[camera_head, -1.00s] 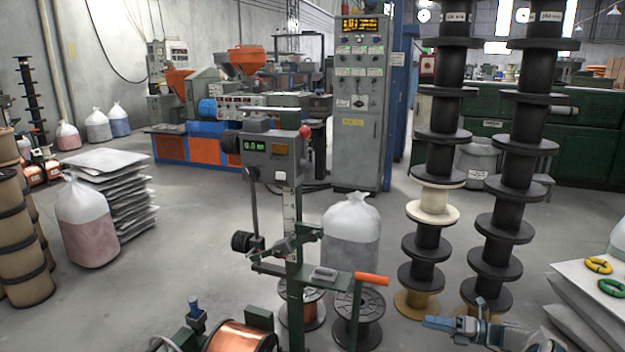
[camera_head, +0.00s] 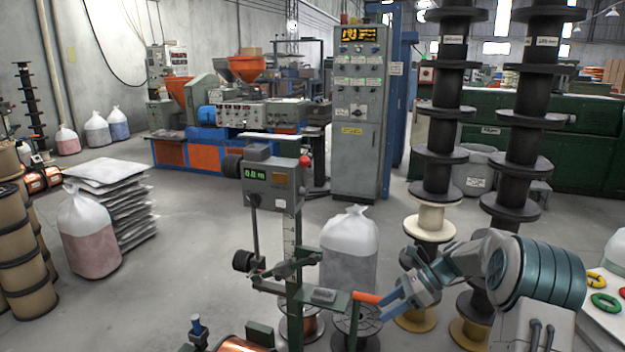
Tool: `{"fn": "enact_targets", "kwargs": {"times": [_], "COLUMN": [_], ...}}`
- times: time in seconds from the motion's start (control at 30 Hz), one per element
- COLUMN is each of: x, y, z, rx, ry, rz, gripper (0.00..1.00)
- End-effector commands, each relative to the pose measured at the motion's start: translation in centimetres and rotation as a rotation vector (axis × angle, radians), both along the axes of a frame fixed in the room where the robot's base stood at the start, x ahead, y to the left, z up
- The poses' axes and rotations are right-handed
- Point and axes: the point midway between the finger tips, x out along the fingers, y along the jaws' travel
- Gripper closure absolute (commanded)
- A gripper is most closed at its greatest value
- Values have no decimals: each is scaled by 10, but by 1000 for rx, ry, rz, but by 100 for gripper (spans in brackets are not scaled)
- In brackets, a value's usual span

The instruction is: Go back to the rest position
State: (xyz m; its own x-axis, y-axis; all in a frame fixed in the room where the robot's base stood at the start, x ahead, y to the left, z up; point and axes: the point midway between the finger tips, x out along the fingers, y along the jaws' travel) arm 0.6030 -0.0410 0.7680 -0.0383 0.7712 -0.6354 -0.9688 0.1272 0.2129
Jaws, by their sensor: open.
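My gripper (camera_head: 388,300) is in the lower middle right, at the end of my teal and grey arm, which reaches in from the right. Its blue fingers are parted and point left. They appear right by the end of the orange handle (camera_head: 366,297) on the green winding stand (camera_head: 291,265). I cannot tell whether they touch it or only overlap it in the picture. Nothing is seen held. A copper spool (camera_head: 228,338) lies at the bottom edge, partly cut off. Two more spools stand low behind the stand, one of them the dark spool (camera_head: 358,322).
Two tall stacks of black spools, the left (camera_head: 440,110) and the right (camera_head: 533,120), stand behind my arm. A white sack (camera_head: 350,245) stands behind the stand. A pale table with yellow and green rings (camera_head: 605,301) is at right. Open floor (camera_head: 200,265) lies left of the stand.

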Motion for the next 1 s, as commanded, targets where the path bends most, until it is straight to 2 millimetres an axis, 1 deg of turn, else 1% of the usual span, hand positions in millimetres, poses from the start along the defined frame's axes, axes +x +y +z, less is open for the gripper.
{"fn": "enact_targets", "kwargs": {"times": [0.03,0.1,0.17,0.3,0.5,0.6,0.77,0.8,1.0], "x": [-11,-26,-40,-74,-126,-154,-198,-209,-261], "y": [10,18,25,38,50,53,54,54,50], "z": [25,45,63,101,151,173,205,212,241], "rx": [-49,-115,-168,-286,-437,-506,-603,-626,-726], "ry": [-45,-108,-162,-283,-456,-537,-664,-696,-845], "rz": [57,137,209,380,635,767,982,1038,1311], "gripper": [51,51,51,51,51,51,51,51,51]}}
